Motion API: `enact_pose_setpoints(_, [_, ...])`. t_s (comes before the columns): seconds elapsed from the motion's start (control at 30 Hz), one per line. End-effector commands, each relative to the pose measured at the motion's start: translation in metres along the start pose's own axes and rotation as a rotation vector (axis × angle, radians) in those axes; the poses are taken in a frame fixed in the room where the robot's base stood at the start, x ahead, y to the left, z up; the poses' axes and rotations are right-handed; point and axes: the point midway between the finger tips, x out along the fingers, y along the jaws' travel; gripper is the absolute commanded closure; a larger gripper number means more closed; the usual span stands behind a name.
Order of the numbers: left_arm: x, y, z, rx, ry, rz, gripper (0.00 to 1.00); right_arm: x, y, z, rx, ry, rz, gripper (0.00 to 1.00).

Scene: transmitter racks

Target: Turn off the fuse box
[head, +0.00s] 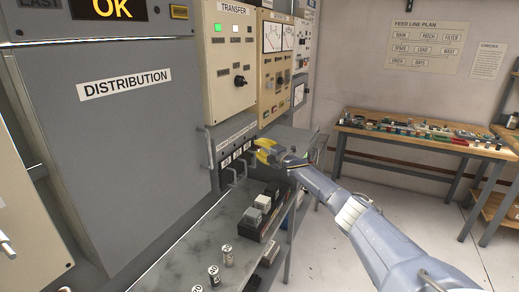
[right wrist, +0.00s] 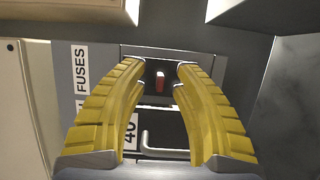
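The fuse box is a dark panel under a white label strip (head: 237,132) on the grey cabinet, with several metal pull handles (head: 232,173) along it. In the right wrist view, the label reads "FUSES" (right wrist: 81,68). My right gripper (head: 262,150) is at the right end of the panel. In the right wrist view its yellow fingers (right wrist: 160,66) are open, one on each side of the switch, with nothing gripped. My left gripper is not in view.
A grey shelf (head: 200,237) below the panel holds fuse cylinders (head: 227,255) and a dark block rack (head: 262,217). A bar handle (head: 206,146) juts out left of the panel. A bench (head: 425,140) with small parts stands at the back right. Floor between is clear.

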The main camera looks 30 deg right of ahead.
Motion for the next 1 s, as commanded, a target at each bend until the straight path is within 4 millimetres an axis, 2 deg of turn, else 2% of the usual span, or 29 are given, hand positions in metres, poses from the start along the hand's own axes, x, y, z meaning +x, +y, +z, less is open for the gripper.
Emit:
enact_pose_setpoints(0.2, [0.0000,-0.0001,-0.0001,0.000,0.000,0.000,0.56,0.0000,0.0000,0.0001,0.000,0.000,0.000,0.71])
enact_pose_setpoints(0.23, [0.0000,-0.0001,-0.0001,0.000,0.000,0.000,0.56,0.0000,-0.0001,0.0001,0.000,0.000,0.000,0.68])
enact_pose_setpoints(0.5, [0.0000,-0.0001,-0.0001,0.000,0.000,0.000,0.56,-0.0002,-0.0001,0.0002,0.000,0.000,0.000,0.99])
enact_pose_setpoints(1.0, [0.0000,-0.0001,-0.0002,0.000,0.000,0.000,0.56,0.0005,-0.0003,0.0001,0.010,0.000,0.014,1.00])
